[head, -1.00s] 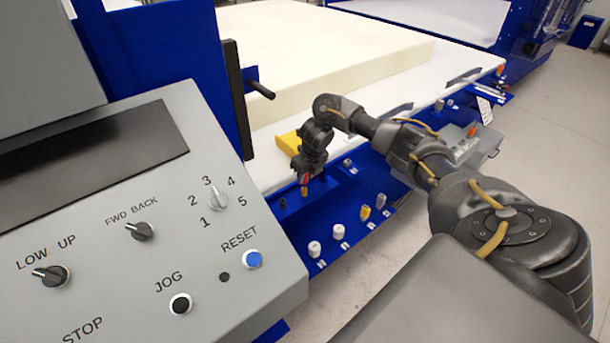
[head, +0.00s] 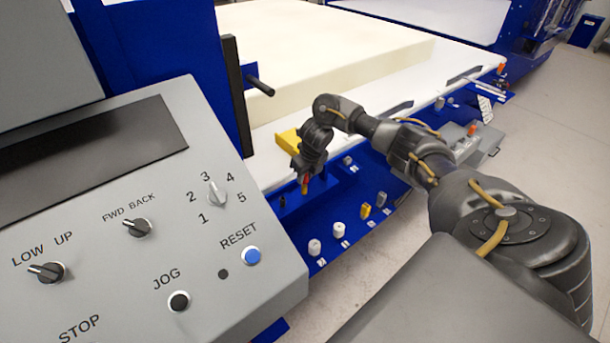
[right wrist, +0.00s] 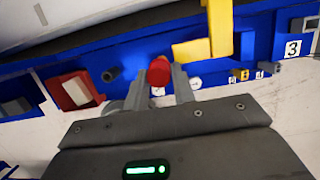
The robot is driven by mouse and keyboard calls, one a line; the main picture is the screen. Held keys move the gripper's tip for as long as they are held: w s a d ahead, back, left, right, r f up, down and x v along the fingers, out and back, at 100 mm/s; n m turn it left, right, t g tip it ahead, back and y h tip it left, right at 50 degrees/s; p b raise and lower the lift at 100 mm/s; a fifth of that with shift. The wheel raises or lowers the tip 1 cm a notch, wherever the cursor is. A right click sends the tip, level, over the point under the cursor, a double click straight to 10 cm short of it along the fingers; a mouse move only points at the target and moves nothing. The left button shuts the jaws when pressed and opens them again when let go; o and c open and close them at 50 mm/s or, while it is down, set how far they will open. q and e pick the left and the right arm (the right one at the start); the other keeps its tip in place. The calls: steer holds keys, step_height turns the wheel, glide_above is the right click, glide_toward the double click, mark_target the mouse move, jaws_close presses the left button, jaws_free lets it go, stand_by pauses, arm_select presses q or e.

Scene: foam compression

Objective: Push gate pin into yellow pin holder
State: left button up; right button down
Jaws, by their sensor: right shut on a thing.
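My right gripper (head: 305,181) is shut on the gate pin (right wrist: 159,72), whose red round head shows between the two fingers in the right wrist view. In the head view the pin's red part (head: 307,179) shows with a small yellowish piece below it, over the blue front rail. The yellow pin holder (head: 289,140), an angular yellow block, sits behind the gripper beside the white table. It also shows in the right wrist view (right wrist: 220,30), right of the pin and apart from its head. The pin's far end is hidden. My left gripper is out of view.
A grey control panel (head: 100,240) with knobs and buttons fills the left. A large foam block (head: 330,55) lies on the white table. White and yellow knobs (head: 314,246) line the blue rail (head: 335,200). A dark handle (head: 260,86) juts out above. Open floor lies at right.

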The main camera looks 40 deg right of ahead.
mark_target(306, 175)
steer(key=shift+s+b+x, duration=0.25)
steer(key=shift+b+x, duration=0.65)
steer(key=shift+x, duration=0.2)
steer(key=c, duration=1.1)
jaws_free()
steer(key=shift+f, duration=0.1)
steer(key=shift+w+p+v, duration=0.25)
steer(key=shift+p+v, duration=0.6)
steer(key=shift+v, duration=0.15)
steer(key=shift+w+p+v, duration=0.25)
steer(key=shift+p+v, duration=0.55)
steer(key=shift+v, duration=0.2)
steer(key=shift+w+p+v, duration=0.2)
steer(key=shift+p+v, duration=0.65)
steer(key=shift+v, duration=0.15)
steer(key=shift+r, duration=0.2)
steer(key=p+v, duration=0.2)
steer(key=v, duration=0.8)
steer(key=shift+s+r+p, duration=0.15)
steer(key=shift+r+p, duration=0.15)
steer(key=shift+p, duration=0.05)
